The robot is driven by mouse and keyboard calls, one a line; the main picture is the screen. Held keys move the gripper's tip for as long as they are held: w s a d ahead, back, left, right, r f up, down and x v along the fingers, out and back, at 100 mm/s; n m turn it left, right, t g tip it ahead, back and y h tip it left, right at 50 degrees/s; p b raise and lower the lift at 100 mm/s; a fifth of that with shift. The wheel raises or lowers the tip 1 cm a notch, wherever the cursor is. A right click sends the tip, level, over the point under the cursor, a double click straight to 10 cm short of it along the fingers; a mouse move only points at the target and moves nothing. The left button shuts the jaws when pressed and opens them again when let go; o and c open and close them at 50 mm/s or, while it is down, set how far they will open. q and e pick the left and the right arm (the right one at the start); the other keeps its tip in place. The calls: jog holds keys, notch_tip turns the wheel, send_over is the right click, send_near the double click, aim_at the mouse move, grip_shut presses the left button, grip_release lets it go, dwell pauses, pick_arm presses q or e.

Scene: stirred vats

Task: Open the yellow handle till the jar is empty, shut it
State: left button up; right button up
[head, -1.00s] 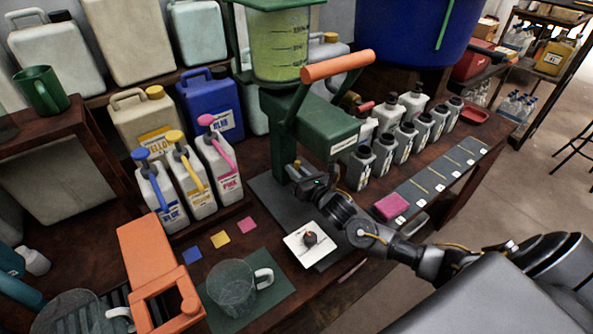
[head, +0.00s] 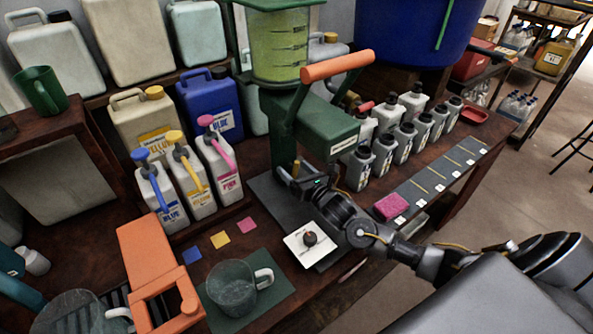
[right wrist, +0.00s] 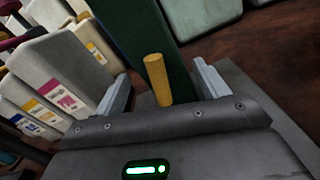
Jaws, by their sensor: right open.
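The clear jar (head: 281,46) with yellow-green liquid and dark level marks sits on top of the dark green machine (head: 318,125). The short yellow handle (head: 296,169) sticks out low on the machine's column. My right gripper (head: 286,176) is at the handle. In the right wrist view, the yellow handle (right wrist: 158,82) stands between my two open fingers (right wrist: 162,88), apart from both. The liquid still fills most of the jar.
A glass mug (head: 231,290) stands on a green mat at the front. An orange-handled lever (head: 338,66) slants above my right gripper. A white plate with a black knob (head: 310,240) lies close by. Pump bottles (head: 180,180) stand left; several small grey bottles (head: 384,150) stand right.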

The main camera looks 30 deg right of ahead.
aim_at(297, 171)
jog(key=s+p, duration=0.2)
jog(key=s, duration=0.1)
jog(key=s+p, duration=0.1)
jog(key=shift+s+d+r, duration=0.2)
jog(key=shift+d, duration=0.1)
jog(key=s, duration=0.1)
jog(key=s+p, duration=0.1)
jog(key=s, duration=0.1)
jog(key=s+p, duration=0.1)
jog(key=s, duration=0.1)
jog(key=shift+s+d+f, duration=0.1)
jog(key=shift+s+d, duration=0.1)
jog(key=shift+d, duration=0.2)
jog(key=shift+s, duration=0.3)
pick_arm(q)
jog(key=shift+s+d+r, duration=0.1)
jog(key=shift+d+r, duration=0.35)
jog(key=shift+r, duration=0.4)
jog(key=shift+s+d+r, duration=0.1)
jog(key=shift+d+r, duration=0.3)
jog(key=shift+r, duration=0.45)
jog(key=shift+s+d+r, duration=0.1)
jog(key=shift+d+r, duration=0.35)
jog(key=shift+r, duration=0.4)
pick_arm(e)
jog(key=shift+s+f, duration=0.1)
jog(key=shift+s, duration=0.05)
